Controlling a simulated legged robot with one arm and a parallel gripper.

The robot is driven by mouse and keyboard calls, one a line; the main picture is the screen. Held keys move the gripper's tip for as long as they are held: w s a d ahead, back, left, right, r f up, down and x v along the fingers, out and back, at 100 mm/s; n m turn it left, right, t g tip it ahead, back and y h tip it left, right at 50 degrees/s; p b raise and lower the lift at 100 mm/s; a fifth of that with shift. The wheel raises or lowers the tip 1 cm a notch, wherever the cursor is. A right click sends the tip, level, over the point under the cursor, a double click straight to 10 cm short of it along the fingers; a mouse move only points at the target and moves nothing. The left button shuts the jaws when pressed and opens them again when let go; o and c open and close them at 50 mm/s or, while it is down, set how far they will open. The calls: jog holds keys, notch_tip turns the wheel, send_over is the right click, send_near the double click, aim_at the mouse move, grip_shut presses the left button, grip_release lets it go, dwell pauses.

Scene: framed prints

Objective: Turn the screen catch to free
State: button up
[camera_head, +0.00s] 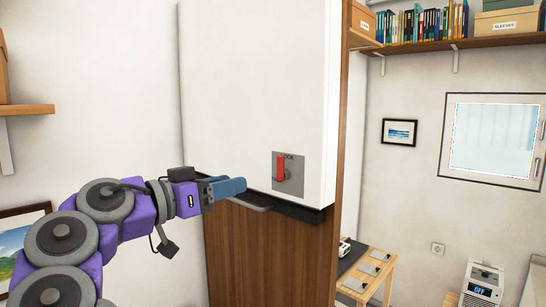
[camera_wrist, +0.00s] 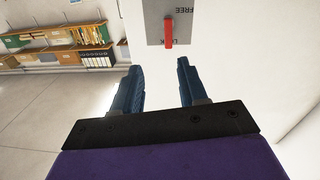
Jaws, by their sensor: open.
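The screen catch is a red lever (camera_head: 281,168) on a grey plate (camera_head: 298,174), low on the front of a white panel (camera_head: 250,80). The lever stands upright. In the wrist view the red lever (camera_wrist: 168,33) and its plate (camera_wrist: 154,22) are at the top, partly cut off. Upside-down lettering there reads FREE and, partly hidden by the lever, what looks like LOCK. My gripper (camera_head: 240,186) is left of the catch, near the panel's lower edge. In the wrist view my gripper's (camera_wrist: 158,66) blue fingers are apart and empty, short of the lever.
A black ledge (camera_head: 300,213) runs under the panel, above a wooden post (camera_head: 262,250). A low wooden table (camera_head: 372,270) and a white device (camera_head: 482,283) stand at right. Shelves (camera_head: 480,42) with books and boxes are on the walls.

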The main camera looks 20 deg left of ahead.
jog(key=s+a, duration=0.2)
jog(key=a, duration=0.1)
jog(key=m, duration=0.1)
send_near(279, 167)
jog(key=shift+y, duration=0.4)
jog(key=x, duration=0.8)
jog(key=shift+d+p, duration=0.25)
jog(key=shift+p, duration=0.1)
jog(key=shift+w+d+r, duration=0.1)
jog(key=shift+w+d, duration=0.05)
jog(key=shift+w, duration=0.05)
jog(key=shift+a, duration=0.5)
jog(key=shift+c, duration=1.3)
jog(key=shift+s+d, duration=0.1)
jog(key=shift+d, duration=0.2)
grip_shut()
